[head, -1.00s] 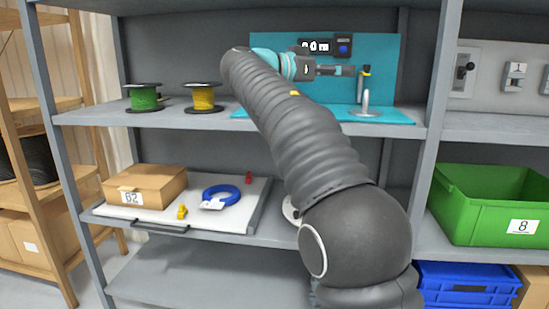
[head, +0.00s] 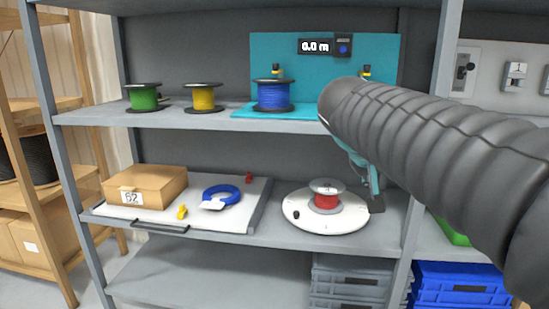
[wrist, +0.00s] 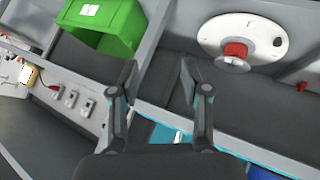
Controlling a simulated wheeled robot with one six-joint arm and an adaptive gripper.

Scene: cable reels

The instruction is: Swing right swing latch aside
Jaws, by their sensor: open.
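The right swing latch (head: 366,72) has a yellow part and a dark top. It stands against the teal panel (head: 300,44) on the upper shelf. Its lower part is hidden behind my arm. A similar left latch (head: 276,71) stands behind a blue cable reel (head: 272,95). My gripper is open and empty in the wrist view (wrist: 160,68). In the head view my wrist is low at the right, beside the white turntable and well below the right latch; the fingertips are not clear there. The latch does not show clearly in the wrist view.
A white round turntable (head: 298,212) with a red reel (head: 326,201) lies on the middle shelf. Green (head: 144,98) and yellow (head: 203,98) reels stand at the upper left. A green bin (wrist: 105,28) shows in the wrist view. A grey shelf post (head: 442,60) stands at the right.

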